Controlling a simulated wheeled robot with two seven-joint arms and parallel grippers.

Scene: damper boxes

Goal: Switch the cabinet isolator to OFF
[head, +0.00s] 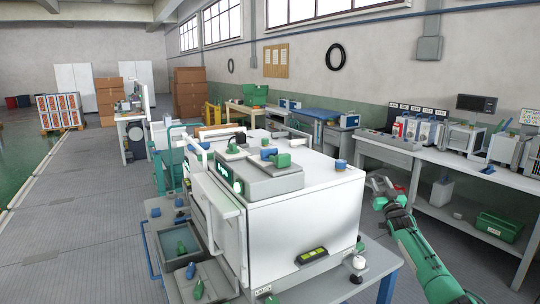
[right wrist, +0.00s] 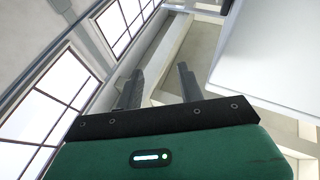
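A white cabinet (head: 300,225) stands on a grey wheeled bench in the middle of the head view. I cannot make out which part is its isolator switch. A black device with a yellow-green display (head: 311,256) sits low on the near side, and a white knob-like part (head: 358,263) is at the bench's right corner. My right gripper (head: 378,184) is to the right of the cabinet, apart from it. In the right wrist view its two fingers (right wrist: 160,88) are spread with nothing between them. My left gripper is not in view.
A grey box with green and blue parts (head: 262,174) lies on the cabinet top. A tray (head: 181,247) and loose parts are on the bench's left. A workbench (head: 455,172) with equipment runs along the right wall. The floor at left is clear.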

